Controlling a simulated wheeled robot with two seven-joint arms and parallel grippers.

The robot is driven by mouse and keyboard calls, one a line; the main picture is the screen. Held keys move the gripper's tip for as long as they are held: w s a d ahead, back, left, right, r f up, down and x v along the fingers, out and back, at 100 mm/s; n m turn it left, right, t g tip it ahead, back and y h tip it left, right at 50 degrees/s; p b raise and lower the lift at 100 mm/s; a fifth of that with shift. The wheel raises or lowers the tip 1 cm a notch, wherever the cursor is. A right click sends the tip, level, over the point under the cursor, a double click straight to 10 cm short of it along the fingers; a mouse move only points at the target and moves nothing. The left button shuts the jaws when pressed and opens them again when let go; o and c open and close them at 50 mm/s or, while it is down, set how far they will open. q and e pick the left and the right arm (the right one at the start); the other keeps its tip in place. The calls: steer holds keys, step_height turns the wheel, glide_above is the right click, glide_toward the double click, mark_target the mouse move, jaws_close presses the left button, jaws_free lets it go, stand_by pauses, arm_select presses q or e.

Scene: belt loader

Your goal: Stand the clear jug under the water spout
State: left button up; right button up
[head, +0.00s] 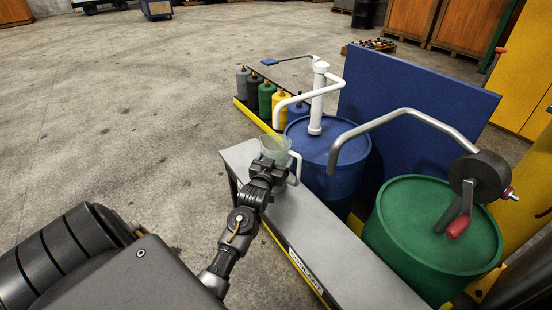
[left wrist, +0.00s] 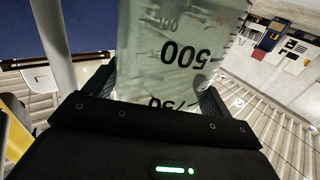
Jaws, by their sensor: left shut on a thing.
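The clear jug (head: 275,148) is at the far end of the grey bench, upright or nearly so. My left gripper (head: 268,166) is shut on it from the near side. In the left wrist view the jug (left wrist: 180,45) fills the space between the fingers (left wrist: 160,90), its printed markings upside down. The white spout (head: 277,122) on the blue drum (head: 330,160) ends just above the jug's mouth in the head view. I cannot tell whether it is exactly over the opening, or whether the jug's base touches the bench. My right gripper is not in view.
The grey bench (head: 325,250) is bare toward the near end. A green drum (head: 425,225) with a metal spout (head: 385,122) and crank stands at right. Several bottles (head: 265,97) stand behind the bench, and a blue panel (head: 410,105) rises behind the drums. Floor at left is clear.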

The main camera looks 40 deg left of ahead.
arm_select(q)
steer(key=o, duration=1.1)
steer(key=shift+o, duration=0.7)
steer(key=shift+r, duration=0.15)
steer(key=v, duration=1.2)
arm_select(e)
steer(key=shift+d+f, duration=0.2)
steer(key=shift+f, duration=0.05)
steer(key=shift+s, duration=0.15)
